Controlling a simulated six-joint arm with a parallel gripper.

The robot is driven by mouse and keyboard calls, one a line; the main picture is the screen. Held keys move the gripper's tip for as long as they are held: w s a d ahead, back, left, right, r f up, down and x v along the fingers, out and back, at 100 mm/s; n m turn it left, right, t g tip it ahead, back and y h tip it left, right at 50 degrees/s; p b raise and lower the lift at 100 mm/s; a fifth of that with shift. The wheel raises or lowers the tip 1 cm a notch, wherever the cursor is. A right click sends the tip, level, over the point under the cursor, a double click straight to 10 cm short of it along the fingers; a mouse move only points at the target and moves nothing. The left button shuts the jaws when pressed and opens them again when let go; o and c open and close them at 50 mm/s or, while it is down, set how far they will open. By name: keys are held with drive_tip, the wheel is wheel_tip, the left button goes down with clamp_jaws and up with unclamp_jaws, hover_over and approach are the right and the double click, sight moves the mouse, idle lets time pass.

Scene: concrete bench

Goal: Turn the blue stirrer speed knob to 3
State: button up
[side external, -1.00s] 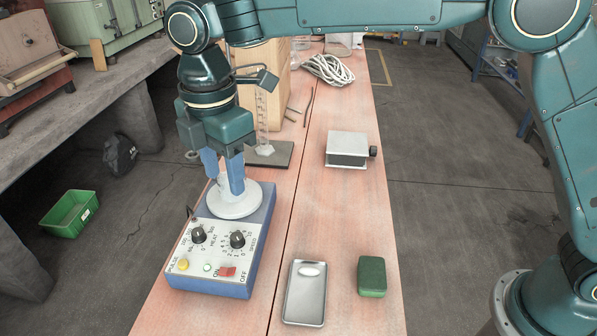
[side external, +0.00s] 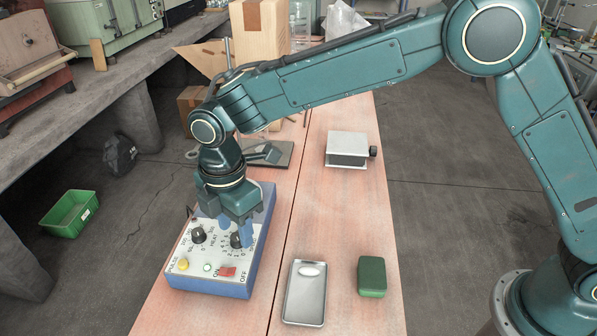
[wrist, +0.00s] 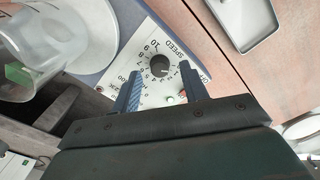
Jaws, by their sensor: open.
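The blue stirrer (side external: 250,275) stands on the bench with its pale control panel facing the near side. Its black speed knob (wrist: 159,66) sits in a numbered dial marked SPEED; in the side view the knob (side external: 235,241) is partly covered by a finger. I cannot make out clearly which number its pointer is at. My gripper (side external: 236,230) is over the panel, pointing down. In the wrist view my gripper (wrist: 160,72) is open, with one blue finger on each side of the knob. I cannot tell whether either finger touches it.
A second black knob (side external: 198,234), a yellow button (side external: 183,264) and a red switch (side external: 227,272) share the panel. A white round plate (wrist: 92,40) is close by. A metal tray (side external: 305,300) and a green block (side external: 372,276) lie to the right.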

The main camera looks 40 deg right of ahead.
drive_tip(key=shift+f, duration=0.7)
clamp_jaws()
drive_tip(key=shift+m, duration=0.3)
drive_tip(key=m, duration=0.6)
drive_tip(key=shift+m, duration=0.3)
drive_tip(key=m, duration=0.3)
drive_tip(key=shift+m, duration=2.3)
